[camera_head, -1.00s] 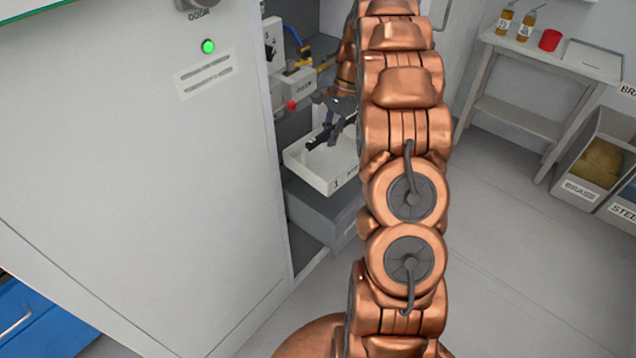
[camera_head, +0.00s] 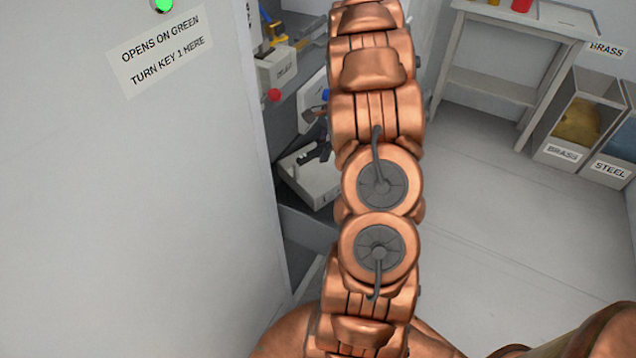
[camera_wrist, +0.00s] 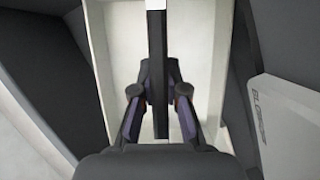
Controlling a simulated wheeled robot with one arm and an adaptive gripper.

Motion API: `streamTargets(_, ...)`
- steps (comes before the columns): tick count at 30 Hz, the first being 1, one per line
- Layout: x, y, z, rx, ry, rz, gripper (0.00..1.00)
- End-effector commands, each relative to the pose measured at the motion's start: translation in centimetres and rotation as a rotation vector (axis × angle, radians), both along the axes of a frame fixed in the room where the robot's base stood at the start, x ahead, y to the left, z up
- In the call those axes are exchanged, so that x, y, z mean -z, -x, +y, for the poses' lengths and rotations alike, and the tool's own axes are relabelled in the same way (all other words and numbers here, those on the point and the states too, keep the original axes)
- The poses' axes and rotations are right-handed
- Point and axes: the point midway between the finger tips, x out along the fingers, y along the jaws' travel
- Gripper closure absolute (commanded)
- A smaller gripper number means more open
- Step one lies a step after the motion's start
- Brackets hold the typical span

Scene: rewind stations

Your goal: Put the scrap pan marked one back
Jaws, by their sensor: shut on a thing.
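The scrap pan (camera_head: 314,196) is a white, shallow open tray seen between the cabinet's edge and my arm. Its right part is hidden by my arm, and I cannot read its mark clearly now. A dark bar (camera_wrist: 157,32) runs lengthwise over the pan, which fills the middle of the wrist view (camera_wrist: 110,50). My gripper (camera_wrist: 158,95) is shut on this bar, with a finger on each side. My gripper also shows small and dark above the pan in the head view (camera_head: 317,150). I cannot tell whether the pan touches anything below it.
A tall grey cabinet (camera_head: 150,200) with a green light (camera_head: 164,4) stands close on the left. A dark ledge (camera_head: 306,226) lies below the pan. A side table (camera_head: 520,30), a brass bin (camera_head: 575,130) and a steel bin (camera_head: 615,150) stand at right. The floor (camera_head: 490,210) between is clear.

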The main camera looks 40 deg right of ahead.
Motion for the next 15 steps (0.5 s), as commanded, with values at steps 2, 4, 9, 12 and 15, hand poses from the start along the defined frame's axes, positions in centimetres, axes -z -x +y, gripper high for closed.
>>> streamTargets(2, 1.1, 0.1, 0.0, 0.002, -0.002, 0.003, 1.00)
streamTargets(4, 2.2, 0.2, -0.1, 0.004, -0.001, 0.001, 1.00)
streamTargets(9, 4.9, 0.2, 0.0, 0.003, -0.004, 0.003, 1.00)
streamTargets(12, 5.7, 0.1, -0.1, 0.003, -0.001, 0.001, 1.00)
streamTargets(15, 6.5, 0.1, -0.1, 0.002, 0.000, 0.001, 1.00)
